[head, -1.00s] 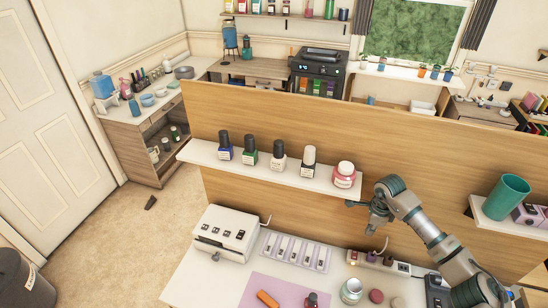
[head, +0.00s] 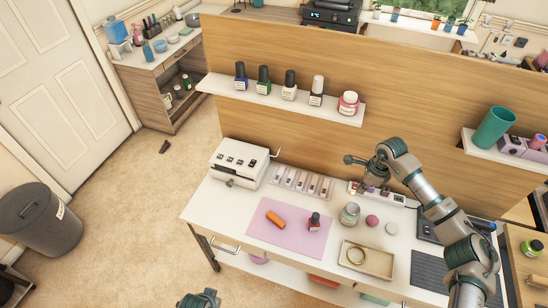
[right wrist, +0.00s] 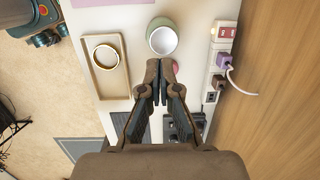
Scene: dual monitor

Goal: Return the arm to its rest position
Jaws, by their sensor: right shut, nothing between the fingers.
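My right arm comes in from the right in the head view. Its gripper (head: 368,180) is near the back of the white desk (head: 210,205), by the power strip. In the right wrist view my right gripper (right wrist: 158,75) is shut and empty, with its fingertips together. Beyond the fingertips are an open jar (right wrist: 162,38) and a pink round thing partly hidden by them. The tray (right wrist: 113,95) with a gold ring is to their left. A dark teal part of mine shows at the bottom edge in the head view; I see no left gripper fingers.
A wooden partition (head: 420,105) stands behind the desk. A white box (head: 240,161) and pink mat (head: 268,232) are on the desk.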

